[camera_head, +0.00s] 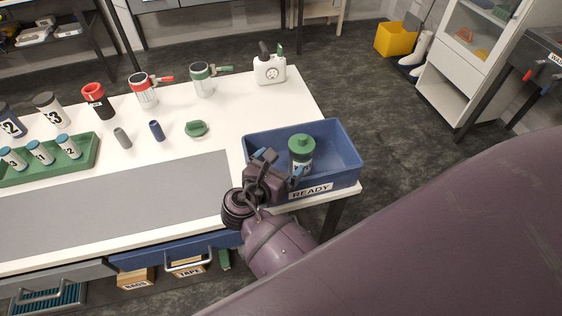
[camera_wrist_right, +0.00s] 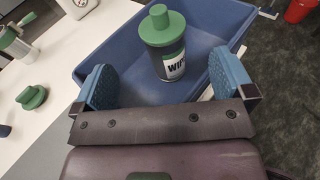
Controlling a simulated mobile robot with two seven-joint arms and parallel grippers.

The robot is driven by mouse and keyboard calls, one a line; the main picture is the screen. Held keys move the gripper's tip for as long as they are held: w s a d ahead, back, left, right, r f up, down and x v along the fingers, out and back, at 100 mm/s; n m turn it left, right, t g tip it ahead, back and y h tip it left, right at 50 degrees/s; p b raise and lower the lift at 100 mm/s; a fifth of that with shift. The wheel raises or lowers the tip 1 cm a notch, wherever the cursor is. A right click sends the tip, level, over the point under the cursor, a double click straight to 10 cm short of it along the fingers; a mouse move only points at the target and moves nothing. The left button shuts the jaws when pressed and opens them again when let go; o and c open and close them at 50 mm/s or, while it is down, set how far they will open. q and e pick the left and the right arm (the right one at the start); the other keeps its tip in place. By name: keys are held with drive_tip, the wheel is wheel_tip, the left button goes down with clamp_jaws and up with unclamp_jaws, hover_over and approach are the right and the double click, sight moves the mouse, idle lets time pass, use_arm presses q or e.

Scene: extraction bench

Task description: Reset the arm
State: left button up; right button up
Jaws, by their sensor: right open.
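My right gripper (camera_head: 279,170) is over the front left part of the blue bin marked READY (camera_head: 346,150). Its blue finger pads stand wide apart and hold nothing, as the right wrist view (camera_wrist_right: 168,85) shows. A dark bottle with a green cap and a white label (camera_head: 301,155) stands upright in the bin, just beyond the fingers. The bottle also shows in the right wrist view (camera_wrist_right: 163,45), ahead of the gap between the pads and apart from them. My left gripper is in neither view.
The white table (camera_head: 240,115) carries a green cap (camera_head: 196,128), two small cylinders, red and green handled cans, a white jug (camera_head: 269,69) and a green rack (camera_head: 88,165) of bottles. A grey mat (camera_head: 120,203) lies in front. A blue drawer (camera_head: 175,249) sits below the table edge.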

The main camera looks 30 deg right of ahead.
drive_tip(key=shift+d, duration=0.1)
drive_tip(key=s+d+f+m+y, duration=0.1)
drive_tip(key=s+m, duration=0.1)
drive_tip(key=s+d+f+m+g, duration=0.1)
drive_tip(key=d+m, duration=0.1)
drive_tip(key=s+d+f+m+g+y, duration=0.1)
drive_tip(key=s+m, duration=0.1)
drive_tip(key=m, duration=0.1)
drive_tip(key=shift+s+d+y, duration=0.3)
drive_tip(key=shift+s+d, duration=0.05)
drive_tip(key=shift+d, duration=0.05)
drive_tip(key=s+r+m+g+y, duration=0.25)
drive_tip(key=s+m+y, duration=0.75)
drive_tip(key=s+m, duration=0.65)
drive_tip(key=w+f+t, duration=0.8)
drive_tip(key=f, duration=0.1)
drive_tip(key=shift+w+d+f+y, duration=0.15)
drive_tip(key=shift+f+y, duration=0.2)
drive_tip(key=shift+y, duration=0.05)
drive_tip(key=shift+n+t, duration=0.25)
